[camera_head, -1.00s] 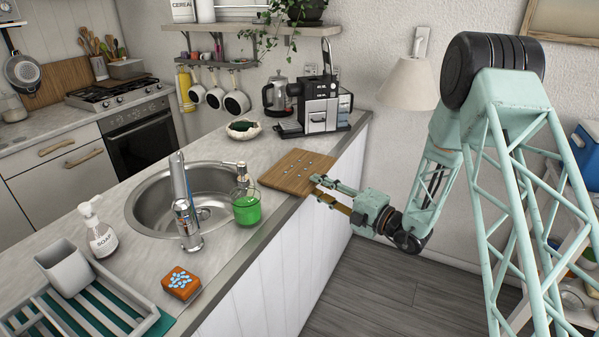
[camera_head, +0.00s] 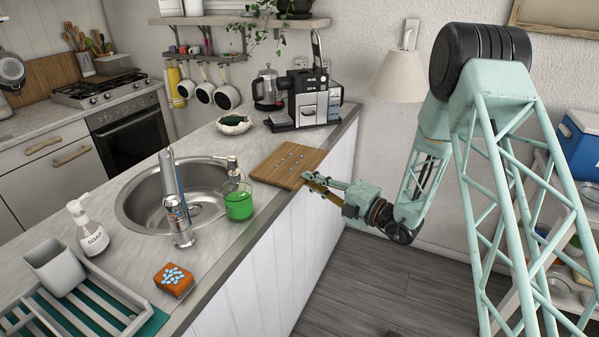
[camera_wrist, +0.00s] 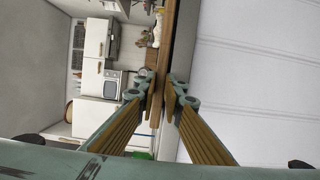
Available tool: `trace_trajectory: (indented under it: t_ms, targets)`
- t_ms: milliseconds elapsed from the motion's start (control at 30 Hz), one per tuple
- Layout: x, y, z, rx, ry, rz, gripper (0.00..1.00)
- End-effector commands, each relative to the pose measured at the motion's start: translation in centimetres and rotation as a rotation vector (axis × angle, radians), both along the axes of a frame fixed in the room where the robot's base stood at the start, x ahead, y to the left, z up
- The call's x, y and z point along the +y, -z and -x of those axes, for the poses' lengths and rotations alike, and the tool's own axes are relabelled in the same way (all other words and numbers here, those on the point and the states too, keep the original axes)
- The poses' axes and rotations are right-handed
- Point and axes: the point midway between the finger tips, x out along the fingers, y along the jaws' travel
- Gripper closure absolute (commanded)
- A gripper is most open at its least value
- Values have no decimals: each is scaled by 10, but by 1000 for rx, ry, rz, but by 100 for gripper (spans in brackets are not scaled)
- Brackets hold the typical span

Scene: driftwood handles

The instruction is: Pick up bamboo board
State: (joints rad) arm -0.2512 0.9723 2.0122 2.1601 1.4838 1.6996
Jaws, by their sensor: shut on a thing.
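In the wrist view, the board shows edge-on (camera_wrist: 167,42) as a brown strip running between the fingertips of my gripper (camera_wrist: 162,88). I cannot tell whether any gap lies under the board.
A glass of green liquid (camera_head: 238,204) stands left of the board, beside the sink (camera_head: 150,200). A coffee machine (camera_head: 306,100) and a shell-like bowl (camera_head: 234,124) stand behind it. The space over the floor (camera_head: 365,285) in front of the counter is free.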

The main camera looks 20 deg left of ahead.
Motion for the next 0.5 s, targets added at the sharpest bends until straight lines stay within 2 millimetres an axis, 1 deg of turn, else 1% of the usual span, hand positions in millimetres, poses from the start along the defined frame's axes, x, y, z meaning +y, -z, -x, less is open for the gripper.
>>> trace_trajectory:
  t_ms: [267, 500]
  targets:
    - [0, -11, 0, -2, 0, 0, 100]
    - [0, -34, 0, -2, 0, 0, 100]
